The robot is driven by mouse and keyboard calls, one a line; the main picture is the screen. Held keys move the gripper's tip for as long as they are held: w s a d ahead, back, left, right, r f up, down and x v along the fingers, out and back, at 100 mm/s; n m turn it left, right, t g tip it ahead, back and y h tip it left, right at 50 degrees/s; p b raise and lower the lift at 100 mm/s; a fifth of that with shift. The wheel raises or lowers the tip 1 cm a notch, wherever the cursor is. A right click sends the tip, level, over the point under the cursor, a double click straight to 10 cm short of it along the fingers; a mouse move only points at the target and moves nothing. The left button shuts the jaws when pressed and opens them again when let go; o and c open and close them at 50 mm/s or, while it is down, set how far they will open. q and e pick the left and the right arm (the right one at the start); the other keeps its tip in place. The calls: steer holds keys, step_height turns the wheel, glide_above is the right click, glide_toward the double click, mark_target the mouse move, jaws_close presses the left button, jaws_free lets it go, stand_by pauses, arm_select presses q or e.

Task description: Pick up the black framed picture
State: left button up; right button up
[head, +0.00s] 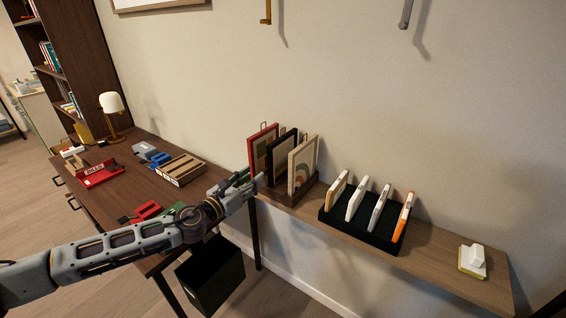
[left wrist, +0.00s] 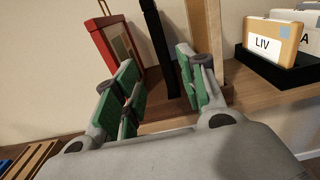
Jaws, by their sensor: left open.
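The black framed picture (head: 280,160) stands upright in a dark wooden holder (head: 305,192) on the wall shelf. It is between a red framed picture (head: 260,146) and a light wood framed picture (head: 304,164). My left gripper (head: 249,178) is open and empty, just in front of the holder. In the left wrist view its green-padded fingers (left wrist: 157,72) are spread, and the black frame (left wrist: 153,35) shows edge-on between and beyond them. The red frame (left wrist: 110,45) is beyond the left finger, the wood frame (left wrist: 205,35) beyond the right. My right gripper is not in view.
A black tray (head: 365,235) with several upright labelled tablets stands right of the holder. A white block on a yellow base (head: 473,260) is at the shelf's right end. A desk (head: 125,180) with a lamp (head: 113,110), red tray and wooden crate (head: 181,168) is left.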

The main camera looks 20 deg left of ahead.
mark_target(268, 167)
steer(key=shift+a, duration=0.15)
arm_select(q)
steer(key=p+x, duration=0.1)
steer(key=x, duration=0.2)
steer(key=shift+p+x, duration=0.35)
steer(key=shift+x, duration=2.5)
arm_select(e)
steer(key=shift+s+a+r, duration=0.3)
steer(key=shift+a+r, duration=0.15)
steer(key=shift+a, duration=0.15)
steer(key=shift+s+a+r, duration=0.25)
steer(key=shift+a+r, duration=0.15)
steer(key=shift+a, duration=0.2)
arm_select(q)
steer(key=shift+f, duration=0.1)
